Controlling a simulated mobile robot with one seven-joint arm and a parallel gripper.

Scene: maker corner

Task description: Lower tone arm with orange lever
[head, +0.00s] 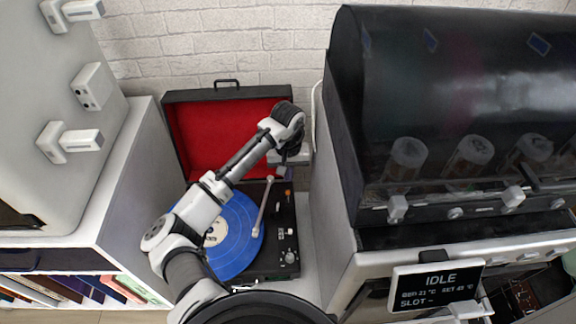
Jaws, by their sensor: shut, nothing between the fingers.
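The record player (262,272) is an open black case with a red-lined lid, standing against the brick wall. A blue record (240,240) lies on it, partly hidden by my arm. The white tone arm (262,208) runs from its pivot at the back to a head over the record's right edge; I cannot tell whether the needle touches. A small orange lever (288,193) sits on the black deck right of the tone arm. My gripper (282,172) is shut and empty, just behind and above the lever; its fingertips are small, and contact cannot be told.
A large machine with a dark curved hood (450,95) stands close on the right, its screen (437,286) reading IDLE. A white cabinet (135,165) with a record shelf is on the left. The raised red lid (215,135) stands behind my arm. Knobs (291,257) sit at the deck's front right.

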